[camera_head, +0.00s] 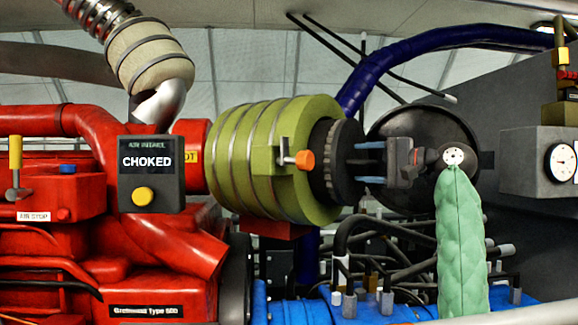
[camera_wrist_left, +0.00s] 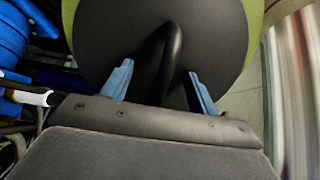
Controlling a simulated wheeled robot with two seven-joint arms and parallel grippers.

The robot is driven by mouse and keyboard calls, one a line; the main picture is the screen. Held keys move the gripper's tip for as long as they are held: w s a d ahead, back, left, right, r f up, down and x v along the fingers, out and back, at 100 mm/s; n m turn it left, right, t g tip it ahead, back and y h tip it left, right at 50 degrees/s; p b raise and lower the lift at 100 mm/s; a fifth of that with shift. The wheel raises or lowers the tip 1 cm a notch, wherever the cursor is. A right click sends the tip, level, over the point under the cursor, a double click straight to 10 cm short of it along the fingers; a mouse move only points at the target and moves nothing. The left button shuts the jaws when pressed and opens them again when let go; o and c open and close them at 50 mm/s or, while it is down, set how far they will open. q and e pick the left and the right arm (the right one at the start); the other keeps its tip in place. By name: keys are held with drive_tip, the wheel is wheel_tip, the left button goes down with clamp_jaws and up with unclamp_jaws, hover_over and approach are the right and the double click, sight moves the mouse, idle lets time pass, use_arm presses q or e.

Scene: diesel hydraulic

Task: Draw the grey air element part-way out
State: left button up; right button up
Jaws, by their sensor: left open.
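The dark grey air element (camera_head: 341,162) sits in the open right end of the olive-green ribbed housing (camera_head: 262,160), its ribbed edge showing. In the left wrist view its dark round end face (camera_wrist_left: 222,45) fills the upper middle, with a dark bar handle (camera_wrist_left: 172,60) standing across it. My left gripper (camera_head: 366,163) points left at this end face. Its two blue fingers are open, one on each side of the handle in the wrist view (camera_wrist_left: 160,84), with gaps on both sides. Whether the fingertips touch the face cannot be told. My right gripper is not in view.
A black box reading CHOKED (camera_head: 150,172) with a yellow button stands left of the housing. An orange-tipped latch (camera_head: 304,160) sticks out of the housing's side. Black hoses and blue engine parts (camera_head: 330,308) lie below. A grey gauge box (camera_head: 545,162) stands at right.

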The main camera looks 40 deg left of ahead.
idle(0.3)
use_arm(q)
drive_tip(key=w+d+b, duration=0.1)
drive_tip(key=d, duration=0.8)
drive_tip(key=shift+w, duration=0.25)
idle(0.9)
drive_tip(key=shift+a, duration=0.1)
idle(0.4)
